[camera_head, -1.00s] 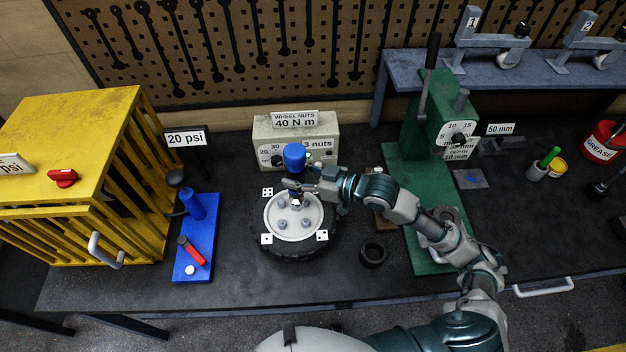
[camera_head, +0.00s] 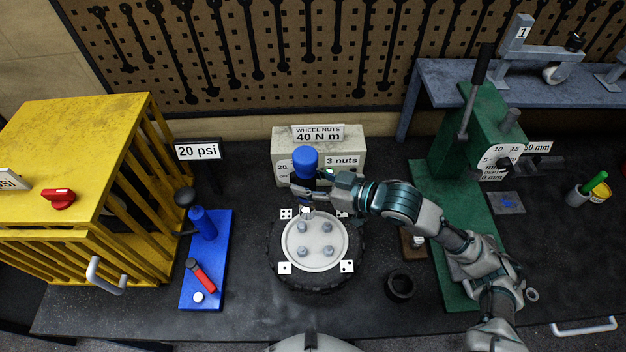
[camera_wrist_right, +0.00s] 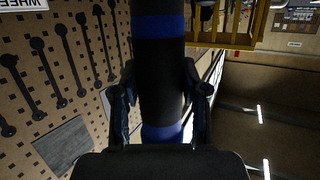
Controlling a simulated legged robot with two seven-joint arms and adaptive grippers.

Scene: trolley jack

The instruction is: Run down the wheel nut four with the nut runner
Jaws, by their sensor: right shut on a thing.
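The nut runner (camera_head: 305,162) is a blue-topped, dark upright tool. My right gripper (camera_head: 308,191) is shut around its body. In the right wrist view the runner (camera_wrist_right: 160,65) stands between the two fingers, black with blue bands. Its bright socket end (camera_head: 307,212) is over the back-left rim of the wheel's pale disc (camera_head: 315,247), just behind the back-left nut (camera_head: 303,228); I cannot tell whether it touches anything. Several nuts show on the disc. Pip-marked tags surround it, one (camera_head: 286,213) at back left; the pips are too small to count surely. My left gripper is not in view.
A torque box (camera_head: 345,146) reading 40 N m and 3 nuts stands behind the wheel. A blue board (camera_head: 220,265) and yellow cage (camera_head: 75,140) are left. A black ring (camera_head: 400,284) and green press (camera_head: 480,135) are right. The bench front is clear.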

